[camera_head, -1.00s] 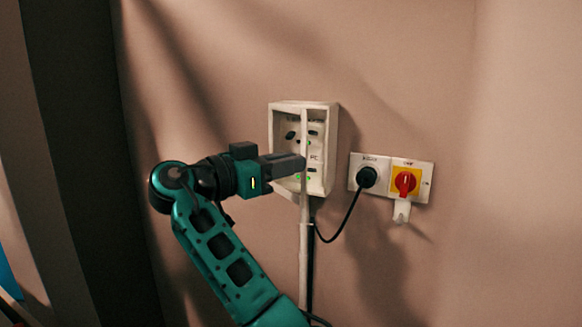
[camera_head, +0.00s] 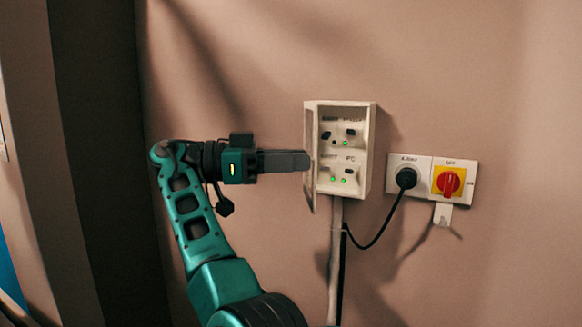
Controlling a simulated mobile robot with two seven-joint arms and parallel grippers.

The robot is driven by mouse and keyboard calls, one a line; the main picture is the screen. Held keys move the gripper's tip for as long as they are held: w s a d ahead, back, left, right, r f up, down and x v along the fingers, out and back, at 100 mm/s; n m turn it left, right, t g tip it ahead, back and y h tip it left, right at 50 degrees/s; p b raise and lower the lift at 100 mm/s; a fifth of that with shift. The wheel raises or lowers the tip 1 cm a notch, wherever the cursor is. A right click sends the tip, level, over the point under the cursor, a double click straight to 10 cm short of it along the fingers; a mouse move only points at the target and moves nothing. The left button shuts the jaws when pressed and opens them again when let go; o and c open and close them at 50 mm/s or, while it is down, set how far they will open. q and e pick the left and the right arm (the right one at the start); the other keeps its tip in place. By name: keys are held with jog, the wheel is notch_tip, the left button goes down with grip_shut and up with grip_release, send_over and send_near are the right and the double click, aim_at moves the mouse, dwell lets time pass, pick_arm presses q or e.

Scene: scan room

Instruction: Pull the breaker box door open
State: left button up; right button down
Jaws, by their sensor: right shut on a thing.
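The white breaker box (camera_head: 368,150) is on the wall right of the picture's middle. Its door (camera_head: 310,192) stands swung out at the left side of the box and shows almost edge-on. The inside is exposed, with several dark switches and green lights. My right gripper (camera_head: 303,160) reaches in from the left, with its fingers shut on the door's edge. The exact grip is hidden by the fingers. My left gripper is not in view.
To the right of the box, a wall plate holds a black plug (camera_head: 406,178) and a red rotary switch on yellow (camera_head: 449,182). A black cable loops below the plug. A pale conduit (camera_head: 336,260) runs down from the box.

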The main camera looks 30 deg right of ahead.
jog(key=shift+w+a, duration=0.1)
dwell(0.5)
jog(key=c, duration=1)
grip_release()
